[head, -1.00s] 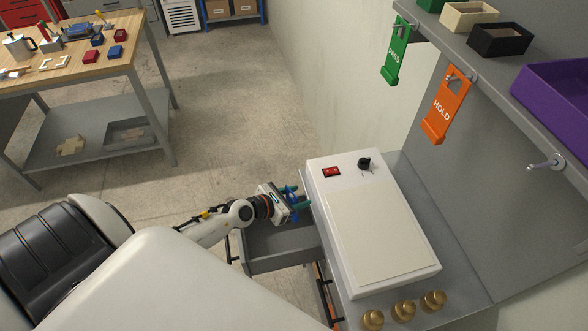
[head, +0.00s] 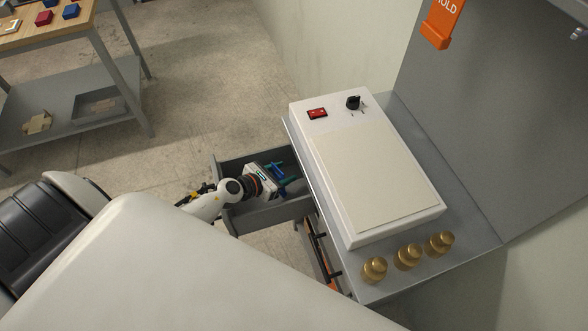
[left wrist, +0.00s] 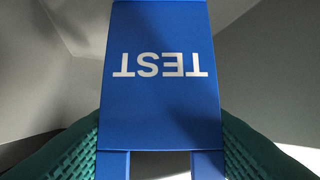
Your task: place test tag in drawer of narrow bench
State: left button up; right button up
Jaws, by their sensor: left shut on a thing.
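The blue test tag (left wrist: 160,75) fills the middle of the left wrist view, its white TEST lettering upside down. The green fingers of my left gripper (left wrist: 160,140) press on both its sides. In the head view my left gripper (head: 283,175) is over or inside the open drawer (head: 262,215) of the narrow bench (head: 470,225), with the small blue tag (head: 279,169) at its fingertips. Grey walls surround the tag in the wrist view. I cannot tell whether the tag touches the drawer floor. My right gripper is not in view.
A white box (head: 345,225) with a red switch (head: 317,113) and a black knob (head: 353,102) stands on the bench beside the drawer. Several brass knobbed pieces (head: 407,257) line the bench's front. An orange HOLD tag (head: 441,25) hangs above. Another table (head: 70,75) stands at far left.

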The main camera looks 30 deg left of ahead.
pick_arm(q)
jog(key=w+d, duration=0.2)
jog(key=shift+w+d+f, duration=0.3)
jog(key=shift+w+f, duration=0.05)
jog(key=shift+w, duration=0.05)
jog(key=shift+f, duration=0.25)
jog(key=shift+r, duration=0.1)
jog(key=shift+a, duration=0.1)
jog(key=o, duration=0.9)
jog(key=shift+o, duration=0.2)
